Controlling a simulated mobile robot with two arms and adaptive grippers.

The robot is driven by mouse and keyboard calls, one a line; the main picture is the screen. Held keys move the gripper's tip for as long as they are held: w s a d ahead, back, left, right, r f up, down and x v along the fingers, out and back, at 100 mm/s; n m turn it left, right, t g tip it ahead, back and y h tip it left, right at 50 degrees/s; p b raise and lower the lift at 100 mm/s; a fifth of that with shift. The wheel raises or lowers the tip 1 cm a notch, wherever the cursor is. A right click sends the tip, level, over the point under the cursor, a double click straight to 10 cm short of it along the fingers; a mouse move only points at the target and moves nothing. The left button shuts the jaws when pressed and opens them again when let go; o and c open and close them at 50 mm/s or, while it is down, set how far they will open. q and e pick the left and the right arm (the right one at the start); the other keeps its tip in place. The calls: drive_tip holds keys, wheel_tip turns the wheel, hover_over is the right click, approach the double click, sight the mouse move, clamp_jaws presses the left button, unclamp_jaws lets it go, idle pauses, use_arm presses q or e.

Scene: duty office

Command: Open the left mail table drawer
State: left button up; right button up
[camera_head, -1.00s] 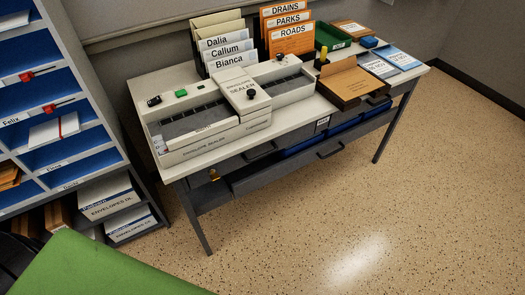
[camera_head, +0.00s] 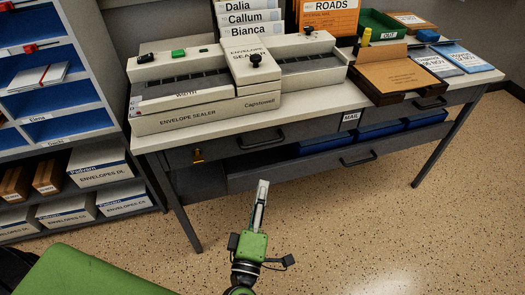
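The mail table (camera_head: 146,142) has a white top and dark grey legs. Its left drawer (camera_head: 225,145) has a dark front under the envelope sealer, with a dark bar handle (camera_head: 262,142) and a brass-coloured key or lock (camera_head: 197,155) at its left end. The drawer front looks flush with the table, so it appears closed. My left gripper (camera_head: 263,187) points up toward the table, in front of and below the handle in the picture, apart from it. I see it nearly edge-on, so its opening is unclear, and nothing shows in it. My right gripper is out of view.
The envelope sealer (camera_head: 205,118) covers the tabletop's left part. A lower drawer (camera_head: 290,173) with its own handle and blue trays (camera_head: 350,140) are below. Shelves (camera_head: 50,100) stand at left. The speckled floor in front is clear.

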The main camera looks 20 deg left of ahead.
sight(262, 144)
use_arm(q)
drive_tip(key=w+a+r, duration=0.1)
drive_tip(key=w, duration=0.3)
drive_tip(key=w+a+r+n+y, duration=0.1)
drive_tip(key=w, duration=0.3)
drive_tip(key=w+a+r+n, duration=0.1)
drive_tip(key=w+a, duration=0.1)
drive_tip(key=w, duration=0.2)
drive_tip(key=shift+w+r+y+b, duration=0.25)
drive_tip(key=shift+r+y+b, duration=0.05)
drive_tip(key=shift+r+y, duration=0.1)
drive_tip(key=shift+w, duration=0.25)
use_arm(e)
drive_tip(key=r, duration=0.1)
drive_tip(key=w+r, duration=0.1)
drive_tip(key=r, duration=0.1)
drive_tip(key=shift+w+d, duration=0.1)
use_arm(q)
clamp_jaws()
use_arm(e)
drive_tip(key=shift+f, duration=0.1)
